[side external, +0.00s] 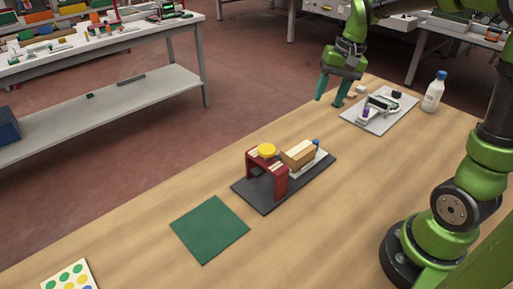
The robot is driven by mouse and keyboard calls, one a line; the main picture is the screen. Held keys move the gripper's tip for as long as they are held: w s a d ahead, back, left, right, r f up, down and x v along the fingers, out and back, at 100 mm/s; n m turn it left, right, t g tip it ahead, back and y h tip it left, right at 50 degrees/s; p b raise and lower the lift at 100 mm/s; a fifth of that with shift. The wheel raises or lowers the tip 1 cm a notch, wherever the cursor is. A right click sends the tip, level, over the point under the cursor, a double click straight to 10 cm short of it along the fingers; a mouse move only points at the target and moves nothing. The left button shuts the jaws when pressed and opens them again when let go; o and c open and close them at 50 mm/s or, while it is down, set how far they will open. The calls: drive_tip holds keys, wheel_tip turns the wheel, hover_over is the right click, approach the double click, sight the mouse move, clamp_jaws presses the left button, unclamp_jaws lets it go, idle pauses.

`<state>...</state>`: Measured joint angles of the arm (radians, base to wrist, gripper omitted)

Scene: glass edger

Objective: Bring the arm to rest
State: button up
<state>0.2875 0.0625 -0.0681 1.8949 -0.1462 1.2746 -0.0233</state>
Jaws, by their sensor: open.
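My gripper (332,91) is in the upper right of the side external view. Its two teal fingers point down and are apart, with nothing seen between them. It hangs over the far edge of the wooden table (330,222), left of a light grey board. I cannot tell its exact height above the table. My green arm rises from its base at the lower right and reaches over the top of the view.
A dark board (268,200) mid-table bears a red stand (281,180), a yellow disc (267,150) and a tan block (299,153). A green mat (209,228) lies front left. A grey board (377,127) with small items and a white bottle (433,93) are at the right.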

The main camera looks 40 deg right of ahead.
drive_tip(key=s+a+r+n+t, duration=0.3)
drive_tip(key=s+a+n+t, duration=0.1)
drive_tip(key=s+a, duration=0.8)
drive_tip(key=shift+a+r+n+t+y, duration=0.3)
drive_tip(key=shift+r+n+t, duration=0.1)
drive_tip(key=shift+t, duration=0.3)
